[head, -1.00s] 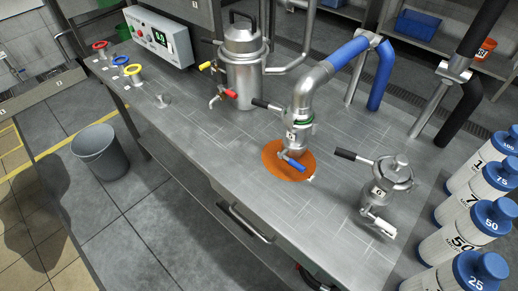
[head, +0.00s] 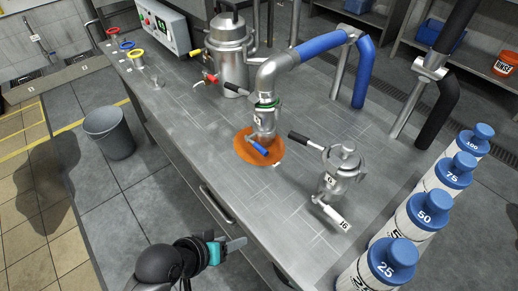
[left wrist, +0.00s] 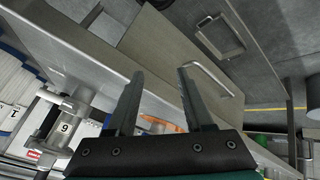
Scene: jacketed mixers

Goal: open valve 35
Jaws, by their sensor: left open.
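I cannot read a 35 on any valve. In the head view, a small jacketed vessel (head: 341,172) marked 6 has a black handle (head: 305,141) at its upper left and a white-tagged handle (head: 331,214), which seems to read 16, at its base. My left gripper (head: 236,245) is open and empty beside the bench's front edge, apart from the handles. Its fingers (left wrist: 159,78) stand apart in the left wrist view. My right gripper is not in view.
The steel bench (head: 218,146) has an orange disc (head: 243,148) under the pipe outlet. A larger vessel (head: 229,55) and control box (head: 160,27) stand farther back. Several blue-capped bottles (head: 391,262) line the right. A grey bin (head: 109,132) is on the floor.

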